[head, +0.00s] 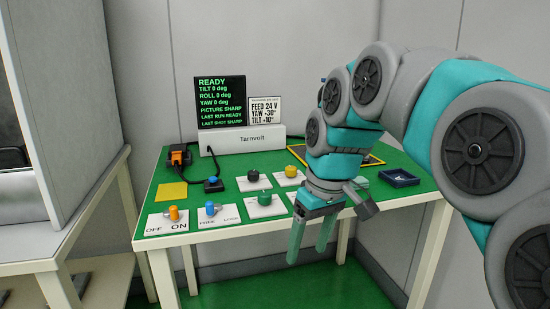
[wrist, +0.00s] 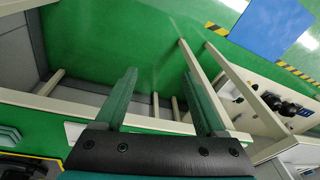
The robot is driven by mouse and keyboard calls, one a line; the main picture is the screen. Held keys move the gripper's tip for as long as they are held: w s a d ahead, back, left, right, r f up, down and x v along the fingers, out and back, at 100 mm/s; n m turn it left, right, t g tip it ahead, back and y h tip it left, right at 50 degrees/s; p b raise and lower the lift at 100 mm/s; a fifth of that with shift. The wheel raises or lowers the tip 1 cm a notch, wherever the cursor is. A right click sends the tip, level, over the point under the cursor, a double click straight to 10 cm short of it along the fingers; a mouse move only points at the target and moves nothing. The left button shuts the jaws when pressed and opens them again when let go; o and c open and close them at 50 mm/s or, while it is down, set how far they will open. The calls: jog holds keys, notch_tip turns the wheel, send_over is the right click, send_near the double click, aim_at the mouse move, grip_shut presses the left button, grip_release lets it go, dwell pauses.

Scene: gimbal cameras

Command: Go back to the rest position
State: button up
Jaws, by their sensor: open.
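My gripper (head: 311,240) hangs fingers down in front of the green table's front edge, apart from the controls on the table. It is open and empty. In the wrist view its two green fingers (wrist: 162,102) stand apart over the green floor. My grey and teal arm reaches in from the right in the head view. The green table (head: 225,165) holds a black screen (head: 221,101) with green text reading READY, with tilt, roll and yaw at 0 deg. A white card (head: 265,111) beside it reads FEED 24 V, YAW +30°, TILT +10°.
An orange-knobbed ON/OFF switch (head: 174,214) and a blue-knobbed switch (head: 211,209) stand at the table's front left. Black, yellow and green knobs stand mid-table. A dark blue tray (head: 399,177) is at right. A grey cabinet (head: 75,110) stands at left. Floor before the table is clear.

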jog(key=s+d+f+m+g+h, duration=0.1)
jog(key=s+d+f+m, duration=0.2)
jog(key=s+f, duration=0.6)
jog(key=s+d+f+m+g, duration=0.1)
jog(key=s+d+f+m, duration=0.2)
jog(key=s, duration=1.2)
notch_tip(320, 180, down, 6)
jog(key=d, duration=0.3)
jog(key=shift+s+g+h, duration=0.25)
jog(key=shift+g+h, duration=0.15)
jog(key=shift+c, duration=0.4)
dwell(1.8)
